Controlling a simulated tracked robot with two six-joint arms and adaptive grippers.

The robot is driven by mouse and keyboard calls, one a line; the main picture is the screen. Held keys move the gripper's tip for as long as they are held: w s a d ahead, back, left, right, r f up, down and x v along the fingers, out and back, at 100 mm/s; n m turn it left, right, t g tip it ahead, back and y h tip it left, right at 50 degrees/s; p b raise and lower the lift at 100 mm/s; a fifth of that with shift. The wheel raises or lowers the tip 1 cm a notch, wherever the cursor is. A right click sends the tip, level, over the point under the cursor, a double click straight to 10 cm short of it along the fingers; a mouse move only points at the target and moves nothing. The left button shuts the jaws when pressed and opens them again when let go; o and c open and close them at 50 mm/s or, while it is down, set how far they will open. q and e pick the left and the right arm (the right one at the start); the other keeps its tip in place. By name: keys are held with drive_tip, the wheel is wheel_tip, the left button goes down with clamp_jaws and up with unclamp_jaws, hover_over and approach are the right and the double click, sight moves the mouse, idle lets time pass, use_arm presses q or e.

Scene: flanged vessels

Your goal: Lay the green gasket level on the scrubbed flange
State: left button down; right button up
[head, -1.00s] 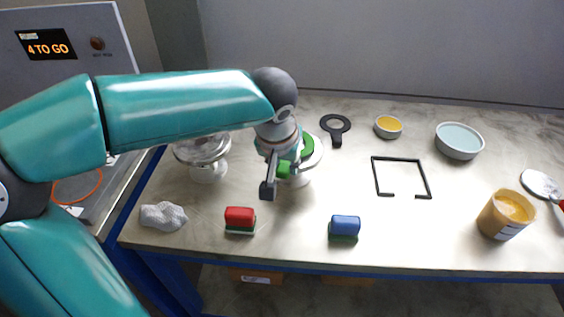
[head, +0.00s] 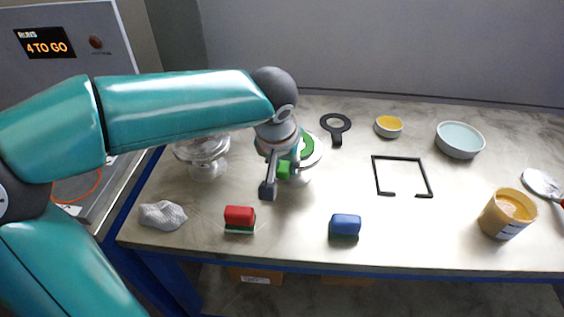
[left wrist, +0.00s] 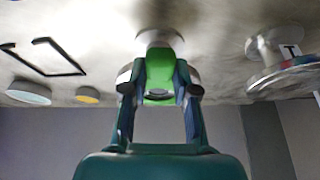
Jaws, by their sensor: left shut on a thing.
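The green gasket (head: 307,147) lies over the top of the right-hand flanged vessel (head: 300,176), partly hidden behind my left gripper (head: 277,174). Its ring edge shows just inside the pale flange rim, and its green tab is between my fingers. In the left wrist view the tab (left wrist: 160,72) sits between both fingers of the left gripper (left wrist: 160,85), with the pale flange (left wrist: 160,37) beyond it. I cannot tell whether the ring touches the flange all round. A second flanged vessel (head: 207,158) stands to the left, partly behind my arm. My right gripper is not in view.
A black ring tool (head: 336,126), black bent frame (head: 402,159), yellow bowl (head: 388,127), blue bowl (head: 459,141) and orange tub (head: 506,214) are to the right.

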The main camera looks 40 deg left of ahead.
use_arm(q)
drive_tip(key=c, duration=0.8)
unclamp_jaws()
